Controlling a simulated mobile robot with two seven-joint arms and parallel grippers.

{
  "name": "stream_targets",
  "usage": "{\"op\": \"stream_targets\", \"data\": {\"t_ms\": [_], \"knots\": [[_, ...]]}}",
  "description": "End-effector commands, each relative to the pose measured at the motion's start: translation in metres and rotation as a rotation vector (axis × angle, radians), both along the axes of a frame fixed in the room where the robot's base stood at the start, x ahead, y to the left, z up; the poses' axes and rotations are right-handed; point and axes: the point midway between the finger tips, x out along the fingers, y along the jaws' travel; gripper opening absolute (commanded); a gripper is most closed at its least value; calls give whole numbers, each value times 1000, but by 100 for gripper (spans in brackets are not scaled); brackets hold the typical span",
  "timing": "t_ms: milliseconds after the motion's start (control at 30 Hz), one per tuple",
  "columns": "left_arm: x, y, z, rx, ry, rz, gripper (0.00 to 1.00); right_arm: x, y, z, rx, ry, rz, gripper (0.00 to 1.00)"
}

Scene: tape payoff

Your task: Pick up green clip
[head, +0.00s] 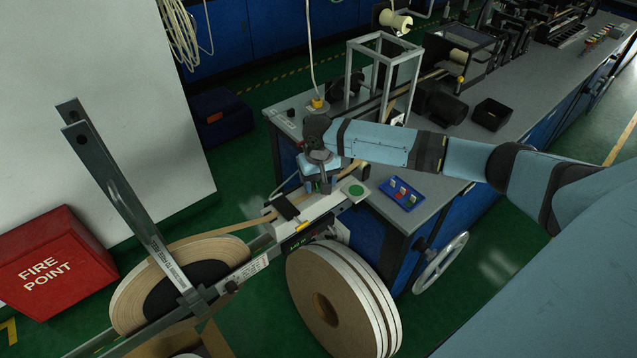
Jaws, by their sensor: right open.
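My right arm reaches in from the right, and its gripper (320,184) points down over the end of the tape machine. The gripper is open. It hangs left of a small blue tray (416,206) on the grey bench. Several small coloured clips (403,192) stand in the tray, red and pale ones among them. They are too small for me to tell surely which one is green. The gripper is apart from the tray. My left gripper is not in view.
A large tape reel (130,297) is mounted at lower left, and several reels (325,300) stand on the floor. A black open box (491,114) is on the bench (462,185).

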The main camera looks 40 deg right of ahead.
Motion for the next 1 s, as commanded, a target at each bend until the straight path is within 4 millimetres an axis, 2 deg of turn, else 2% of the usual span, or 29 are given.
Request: {"op": "stream_targets", "data": {"t_ms": [33,67,200,267,300,367,567,733,867,1000], "knots": [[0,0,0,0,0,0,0,0,0,0,0,0,0,57],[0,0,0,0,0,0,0,0,0,0,0,0,0,53],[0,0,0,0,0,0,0,0,0,0,0,0,0,21],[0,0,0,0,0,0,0,0,0,0,0,0,0,7],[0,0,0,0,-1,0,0,0,0,0,0,0,0,4],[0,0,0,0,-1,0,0,0,0,1,0,0,0,1],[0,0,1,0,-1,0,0,0,0,1,0,0,0,1],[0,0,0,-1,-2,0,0,0,0,10,0,0,0,0],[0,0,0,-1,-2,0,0,1,0,27,0,-2,0,0],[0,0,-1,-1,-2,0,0,1,0,56,1,-4,1,0]]}}
